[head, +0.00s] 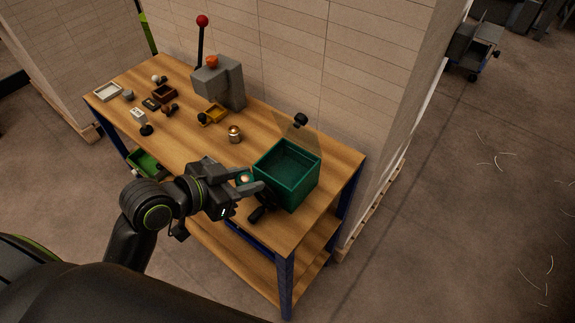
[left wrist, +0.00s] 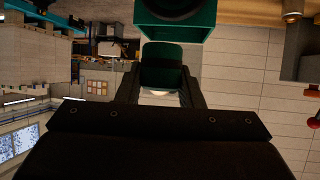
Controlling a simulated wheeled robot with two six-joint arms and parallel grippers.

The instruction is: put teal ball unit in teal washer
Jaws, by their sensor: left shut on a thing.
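The teal washer (head: 290,178) is an open-topped teal box near the right end of the workbench. A see-through lid (head: 297,135) with a dark knob stands raised at its back. My left gripper (head: 250,183) is shut on the teal ball unit (head: 244,177), just left of the washer. The unit's teal body (left wrist: 162,52) shows between the fingers in the left wrist view, with the washer (left wrist: 175,32) just beyond it. The fingers hide part of the unit. My right gripper is not in view.
The workbench (head: 190,140) has a grey machine (head: 222,85) with a red-knobbed lever at the back. A brass-coloured piece (head: 235,134) stands left of the washer. Several small parts and trays lie at the left end. A black handle (head: 262,212) sits at the washer's front.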

